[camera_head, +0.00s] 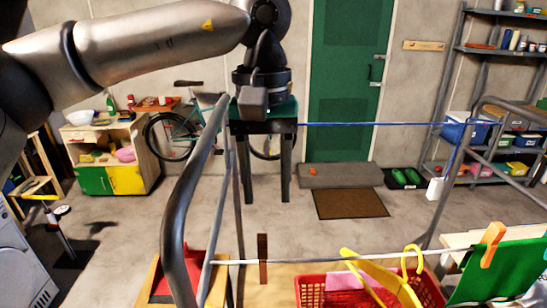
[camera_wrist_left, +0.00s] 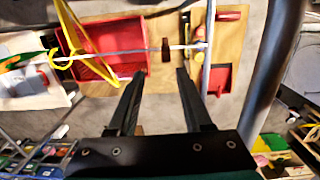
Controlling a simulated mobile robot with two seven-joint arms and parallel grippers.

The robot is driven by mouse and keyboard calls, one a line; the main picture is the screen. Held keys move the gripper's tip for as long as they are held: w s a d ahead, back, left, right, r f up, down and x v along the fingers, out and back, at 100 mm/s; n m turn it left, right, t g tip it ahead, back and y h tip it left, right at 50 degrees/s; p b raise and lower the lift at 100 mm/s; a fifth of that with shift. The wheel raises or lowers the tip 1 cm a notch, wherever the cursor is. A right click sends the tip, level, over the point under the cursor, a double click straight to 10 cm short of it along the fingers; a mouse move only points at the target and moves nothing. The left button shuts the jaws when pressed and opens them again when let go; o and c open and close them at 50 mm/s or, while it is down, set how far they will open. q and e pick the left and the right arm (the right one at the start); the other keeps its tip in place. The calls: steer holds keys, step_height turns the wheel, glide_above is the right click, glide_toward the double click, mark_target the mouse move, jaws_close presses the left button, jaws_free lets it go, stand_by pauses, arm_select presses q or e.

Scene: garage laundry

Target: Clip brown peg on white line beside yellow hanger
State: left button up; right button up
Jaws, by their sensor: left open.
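The brown peg (camera_head: 263,258) stands upright at the white line (camera_head: 330,257), left of the yellow hanger (camera_head: 375,279) and apart from it. The line crosses the peg near its middle. In the left wrist view the peg (camera_wrist_left: 166,48) is also at the white line (camera_wrist_left: 120,52), with the yellow hanger (camera_wrist_left: 75,38) to its left. My left gripper (camera_head: 267,200) is open and empty, its fingers pointing down above the peg. In the left wrist view the open fingertips (camera_wrist_left: 160,74) are apart from the peg, which appears between and beyond them.
A green cloth (camera_head: 505,262) with an orange peg (camera_head: 491,243) hangs at the right. A red basket (camera_head: 312,287) is below the hanger. A grey rack rail (camera_head: 180,205) rises just left of my gripper. A blue line (camera_head: 370,124) runs behind.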

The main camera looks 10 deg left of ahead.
mark_target(262, 236)
arm_select(q)
steer(key=shift+s+a+f+b, duration=0.4)
steer(key=shift+f+b, duration=0.2)
steer(key=shift+b, duration=0.2)
step_height(262, 236, down, 8)
steer(key=b, duration=0.6)
steer(key=shift+d, duration=0.1)
steer(key=shift+f+b, duration=0.6)
arm_select(e)
step_height(262, 236, down, 9)
steer(key=s, duration=0.1)
steer(key=shift+s, duration=0.3)
steer(key=shift+s+r, duration=0.1)
arm_select(q)
jaws_close()
